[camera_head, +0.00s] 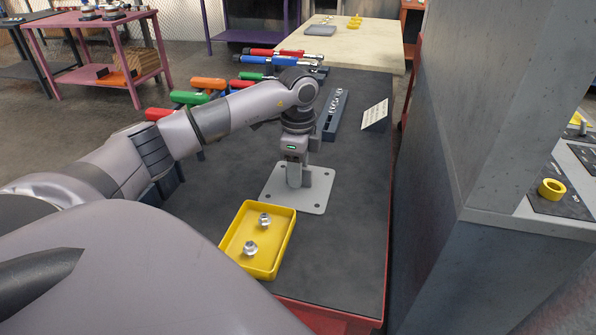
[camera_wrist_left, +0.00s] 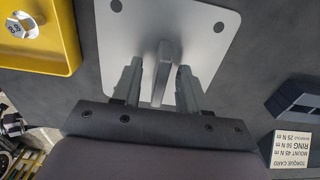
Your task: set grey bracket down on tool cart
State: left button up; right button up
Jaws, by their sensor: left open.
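The grey bracket (camera_head: 318,194) lies flat on the dark top of the tool cart (camera_head: 347,245). It is a square plate with holes near its corners and an upright tab in the middle. In the left wrist view the bracket (camera_wrist_left: 190,22) shows its tab standing between my fingers. My left gripper (camera_head: 297,180) points down over the plate. In the left wrist view the left gripper (camera_wrist_left: 159,82) is open, with one finger on each side of the tab and gaps visible. My right gripper is not in view.
A yellow tray (camera_head: 284,250) with two metal nuts sits just in front of the bracket. Behind are a dark socket rail (camera_head: 334,115), a small card (camera_head: 375,115) and several coloured-handled tools (camera_head: 208,84). A grey block (camera_head: 490,120) stands right of the cart. The cart top right of the bracket is clear.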

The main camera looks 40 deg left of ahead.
pick_arm(q)
notch_tip(320, 180, up, 11)
jog(key=shift+r, duration=0.2)
dwell(0.6)
